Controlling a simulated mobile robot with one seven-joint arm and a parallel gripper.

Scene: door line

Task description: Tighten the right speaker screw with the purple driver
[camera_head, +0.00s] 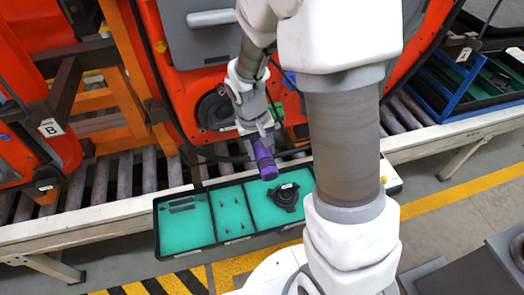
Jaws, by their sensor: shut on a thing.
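My gripper (256,130) is shut on the purple driver (264,160), in front of the orange door's lower part. The driver's thick purple handle hangs below the fingers, above the tray's back edge; its tip cannot be made out. A round black speaker (214,112) sits in the door panel just left of my gripper, and my wrist covers part of it. The right speaker screw cannot be made out. Several small screws (226,229) stand in the middle compartment of the tray.
A black tray with green compartments (180,235) lies in front of the roller conveyor (123,175). A second black speaker (285,196) lies in its right compartment, dark strips in its left. Another orange door stands at left. A blue-edged bin (450,118) is at right.

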